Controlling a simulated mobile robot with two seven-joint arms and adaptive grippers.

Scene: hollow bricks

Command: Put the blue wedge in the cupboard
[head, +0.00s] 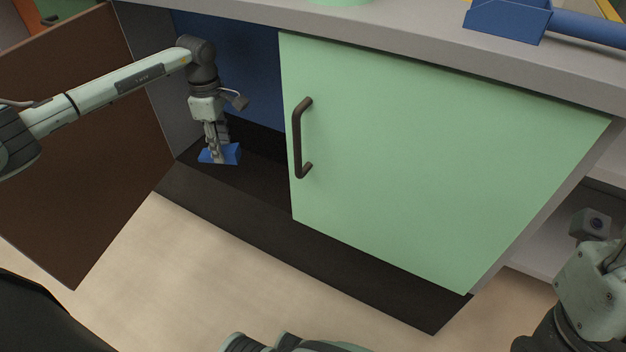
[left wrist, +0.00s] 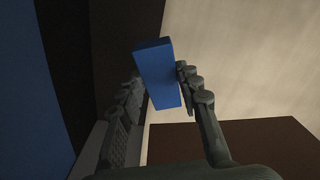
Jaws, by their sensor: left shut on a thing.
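The blue wedge (head: 219,155) is between the fingers of my left gripper (head: 217,146), low inside the open left side of the cupboard. In the left wrist view the blue wedge (left wrist: 158,75) sits between both fingers of my left gripper (left wrist: 163,85), which is shut on it. The cupboard's dark floor (head: 255,172) is just below the wedge; I cannot tell whether they touch. The brown left door (head: 75,150) stands open, and the green right door (head: 430,160) is shut. My right arm shows at the lower right, but its fingertips are not in view.
A grey countertop (head: 410,35) runs above the cupboard, with a blue tray-like object (head: 508,18) on it. Open white shelves (head: 537,250) are at the right. The pale floor (head: 200,270) in front is mostly clear. A dark handle (head: 298,140) sticks out from the green door.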

